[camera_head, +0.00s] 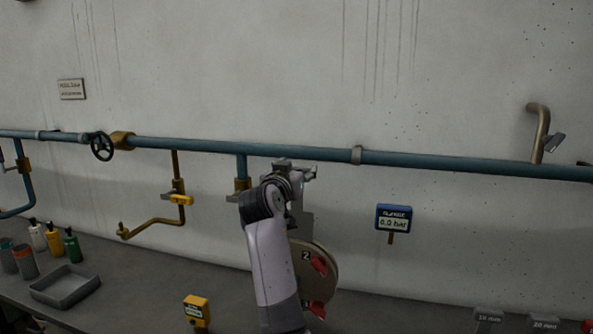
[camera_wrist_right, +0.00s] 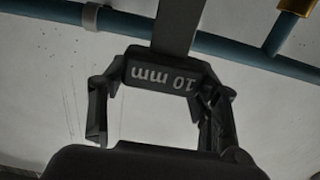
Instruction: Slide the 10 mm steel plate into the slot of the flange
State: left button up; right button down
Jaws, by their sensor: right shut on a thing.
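My right gripper (camera_head: 303,173) is up in front of the blue pipe, near the middle of the head view. In the right wrist view, the gripper (camera_wrist_right: 160,88) is shut on the dark handle block marked "10 mm" (camera_wrist_right: 165,76), which reads upside down. The grey strip of the steel plate (camera_wrist_right: 175,26) runs from the block to the top edge. In the head view my arm hides most of the plate. A brass fitting (camera_head: 242,185) on the short vertical pipe, perhaps the flange, is just left of my gripper; its slot is not clear. My left gripper is not in view.
A disc with red numbered tags (camera_head: 322,262) stands behind my arm. A blue gauge (camera_head: 393,218) is on the wall. Grey marked blocks (camera_head: 488,316) stand at the lower right. Bottles (camera_head: 54,240), a grey tray (camera_head: 64,287) and a yellow device (camera_head: 197,311) are at the left.

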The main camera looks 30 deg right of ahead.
jog(key=b, duration=1.1)
send_over(296, 242)
jog(key=shift+d+f, duration=0.1)
jog(key=shift+f, duration=7.2)
jog(key=c, duration=0.6)
grip_release()
jog(key=shift+o, duration=0.7)
jog(key=shift+f, duration=0.1)
jog(key=v, duration=0.7)
jog(key=shift+s+a, duration=0.15)
jog(key=shift+a, duration=0.05)
